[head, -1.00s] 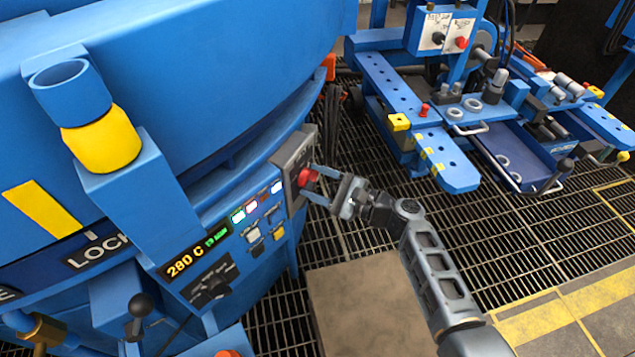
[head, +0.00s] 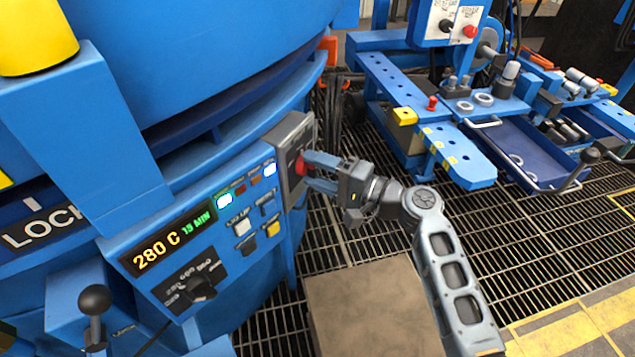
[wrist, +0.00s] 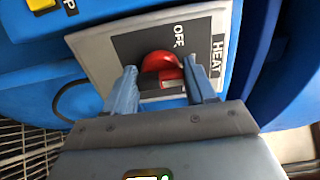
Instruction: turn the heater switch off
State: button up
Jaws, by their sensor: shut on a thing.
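The heater switch is a red rotary knob (wrist: 160,70) on a grey plate (wrist: 95,45) lettered HEAT and OFF. In the head view the knob (head: 301,166) sits on a grey box (head: 288,135) at the right end of the blue furnace panel. My gripper (wrist: 165,85) is shut on the red knob, with a blue finger on either side of it. In the head view my gripper (head: 308,172) reaches the knob from the right. The fingers hide part of the knob and the plate around it.
The panel display (head: 175,237) reads 280 C and 15 MIN. Near it are indicator lights, a white button (head: 242,227), a yellow button (head: 273,229) and a black dial (head: 200,288). A blue bench (head: 440,140) stands right, over grating.

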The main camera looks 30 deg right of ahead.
jog(key=n+b, duration=0.2)
jog(key=b, duration=0.1)
jog(key=f+n+b, duration=0.1)
jog(key=n+b, duration=0.2)
jog(key=shift+n+b, duration=0.3)
jog(key=shift+b, duration=0.1)
jog(key=n+b, duration=0.3)
jog(key=shift+d, duration=0.1)
jog(key=shift+r+n+b, duration=0.1)
jog(key=shift+n+b, duration=0.6)
jog(key=shift+b, duration=0.2)
jog(key=shift+r, duration=0.1)
jog(key=o, duration=1)
jog(key=shift+o, duration=0.2)
